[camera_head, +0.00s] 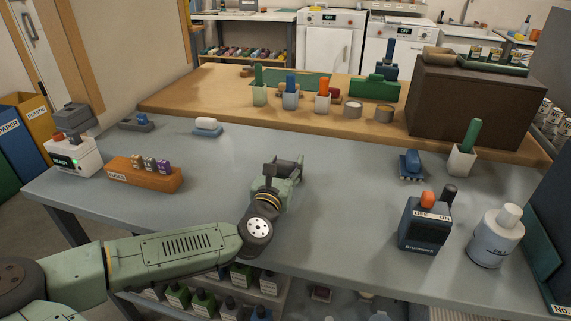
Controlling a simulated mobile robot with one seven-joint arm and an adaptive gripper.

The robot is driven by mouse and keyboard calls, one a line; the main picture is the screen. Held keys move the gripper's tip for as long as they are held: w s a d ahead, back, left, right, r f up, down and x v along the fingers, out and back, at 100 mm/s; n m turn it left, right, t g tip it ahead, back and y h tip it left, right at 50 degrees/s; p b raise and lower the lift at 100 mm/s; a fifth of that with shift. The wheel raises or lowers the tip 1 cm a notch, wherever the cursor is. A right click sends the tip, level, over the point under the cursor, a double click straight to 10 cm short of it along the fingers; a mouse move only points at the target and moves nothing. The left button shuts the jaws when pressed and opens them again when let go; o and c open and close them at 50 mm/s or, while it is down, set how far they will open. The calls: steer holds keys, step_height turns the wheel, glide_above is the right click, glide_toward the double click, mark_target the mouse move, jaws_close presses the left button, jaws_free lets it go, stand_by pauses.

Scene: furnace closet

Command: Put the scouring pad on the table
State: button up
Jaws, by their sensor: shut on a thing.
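My gripper (285,164) is over the middle of the grey-blue table (330,215), pointing away from the camera. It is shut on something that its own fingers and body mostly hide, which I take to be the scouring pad. I cannot tell the pad's colour or outline, or whether it touches the tabletop. The table around the gripper is bare.
An orange fuse block (144,175) and a white device (73,155) are at left. A dark switch box (425,225) and a white bottle (496,238) are at right. A wooden counter (225,95) with cups and a brown box (480,105) lies behind.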

steer(key=shift+f, duration=0.25)
steer(key=o, duration=1.3)
steer(key=shift+r, duration=0.1)
steer(key=shift+r, duration=0.2)
steer(key=b+v, duration=0.1)
steer(key=v, duration=1)
steer(key=shift+s+r+b, duration=0.1)
steer(key=shift+r+b, duration=0.05)
steer(key=shift+b, duration=0.15)
steer(key=shift+s+a+f, duration=0.1)
steer(key=shift+s+f, duration=0.1)
steer(key=shift+s, duration=0.15)
